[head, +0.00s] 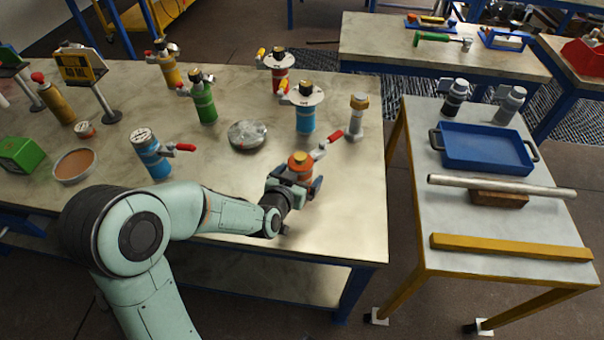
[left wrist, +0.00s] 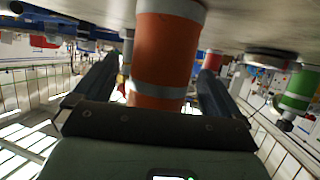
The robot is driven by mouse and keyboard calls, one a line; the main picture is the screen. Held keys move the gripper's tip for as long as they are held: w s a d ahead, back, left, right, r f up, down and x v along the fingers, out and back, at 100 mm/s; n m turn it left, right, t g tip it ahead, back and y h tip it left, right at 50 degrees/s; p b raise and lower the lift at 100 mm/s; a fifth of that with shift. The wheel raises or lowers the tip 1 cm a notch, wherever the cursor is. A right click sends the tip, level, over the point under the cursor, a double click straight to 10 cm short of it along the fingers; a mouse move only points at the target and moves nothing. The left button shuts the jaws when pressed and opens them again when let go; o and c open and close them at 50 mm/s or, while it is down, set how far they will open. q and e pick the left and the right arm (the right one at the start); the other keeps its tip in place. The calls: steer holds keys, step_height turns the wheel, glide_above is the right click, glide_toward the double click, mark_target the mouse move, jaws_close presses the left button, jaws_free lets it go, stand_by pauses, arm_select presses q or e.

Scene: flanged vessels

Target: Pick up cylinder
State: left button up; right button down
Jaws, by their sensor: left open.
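In the left wrist view the orange cylinder (left wrist: 163,62) stands between the two spread fingers of the left gripper (left wrist: 157,68). Gaps show on both sides, so I see no grip on it. My right gripper is in neither view.
A round metal disc (head: 248,136), a green cylinder (head: 204,103) and another blue cylinder (head: 152,158) stand left. The table's right front corner is bare.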

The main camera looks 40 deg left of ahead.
arm_select(q)
steer(key=shift+x, duration=0.95)
steer(key=c, duration=1.2)
steer(key=shift+r, duration=0.1)
steer(key=c, duration=0.3)
steer(key=shift+c, duration=0.2)
